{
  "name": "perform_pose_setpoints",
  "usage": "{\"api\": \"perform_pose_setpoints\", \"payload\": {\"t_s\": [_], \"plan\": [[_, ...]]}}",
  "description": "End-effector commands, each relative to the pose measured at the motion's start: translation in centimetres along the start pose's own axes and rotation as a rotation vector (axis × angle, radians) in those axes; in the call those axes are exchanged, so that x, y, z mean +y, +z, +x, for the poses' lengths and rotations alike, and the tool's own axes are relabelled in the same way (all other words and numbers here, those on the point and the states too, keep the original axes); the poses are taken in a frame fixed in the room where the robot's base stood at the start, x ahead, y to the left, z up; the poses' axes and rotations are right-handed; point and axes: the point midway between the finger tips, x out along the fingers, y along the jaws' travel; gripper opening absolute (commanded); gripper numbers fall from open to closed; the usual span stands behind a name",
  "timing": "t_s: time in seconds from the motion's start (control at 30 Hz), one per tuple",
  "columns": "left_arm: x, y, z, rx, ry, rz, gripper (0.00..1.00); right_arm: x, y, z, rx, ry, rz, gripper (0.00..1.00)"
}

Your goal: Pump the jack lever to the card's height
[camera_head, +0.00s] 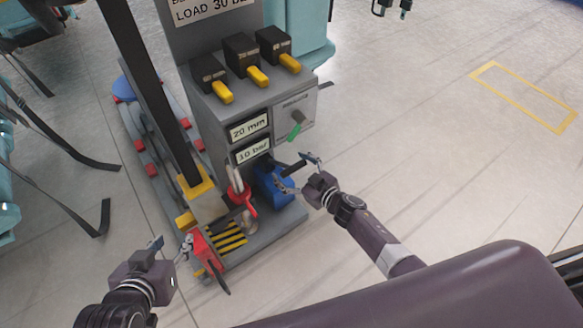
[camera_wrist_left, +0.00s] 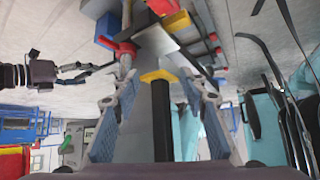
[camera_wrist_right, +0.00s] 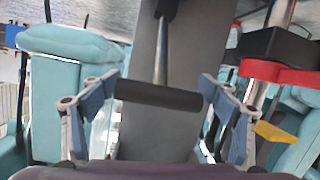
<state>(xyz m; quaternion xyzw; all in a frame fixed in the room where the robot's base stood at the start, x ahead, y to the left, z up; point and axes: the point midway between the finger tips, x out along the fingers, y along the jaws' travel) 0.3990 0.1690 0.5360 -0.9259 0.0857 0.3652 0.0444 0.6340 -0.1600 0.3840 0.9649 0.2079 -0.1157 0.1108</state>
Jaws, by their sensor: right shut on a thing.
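The jack's blue pump body (camera_head: 274,186) stands low on the grey machine in the head view. Its lever has a black grip (camera_head: 293,168), which lies crosswise on a silver rod in the right wrist view (camera_wrist_right: 160,95). My right gripper (camera_head: 308,172) is shut on this grip, with a finger at each end of it. Cards on the machine front read "20 mm" (camera_head: 249,127) and "10 bar" (camera_head: 253,150). My left gripper (camera_head: 172,247) is open and empty at the lower left; its spread fingers show in the left wrist view (camera_wrist_left: 160,115).
A red valve handle (camera_head: 243,198) and a red part (camera_head: 205,250) stand near the striped plate (camera_head: 227,240). A tall black post (camera_head: 160,110) rises beside the machine. Several yellow-tipped switches (camera_head: 257,76) sit on top.

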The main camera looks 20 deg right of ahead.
Motion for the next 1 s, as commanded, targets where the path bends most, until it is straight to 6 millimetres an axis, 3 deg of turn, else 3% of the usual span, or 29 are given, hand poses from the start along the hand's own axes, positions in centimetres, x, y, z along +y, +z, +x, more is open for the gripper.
{"api": "perform_pose_setpoints", "payload": {"t_s": [0.03,0.37,0.7,0.77,1.0], "plan": [[-0.1,0.6,-0.3,-0.031,-0.002,0.0,0.4,0.2,-1.5,0.3,0.02,0.0,0.002,0.35],[-0.7,6.0,-2.1,-0.259,-0.014,-0.006,0.4,0.6,-2.8,1.0,0.02,0.0,0.002,0.35],[-1.2,11.2,-5.2,-0.486,-0.025,-0.014,0.4,0.9,-4.1,1.8,0.019,0.001,0.002,0.34],[-1.3,11.8,-5.7,-0.518,-0.027,-0.015,0.4,0.9,-4.2,2.0,0.019,0.001,0.003,0.34],[-1.2,11.5,-5.8,-0.513,-0.026,-0.015,0.4,1.1,-4.8,2.4,0.02,0.002,0.001,0.34]]}}
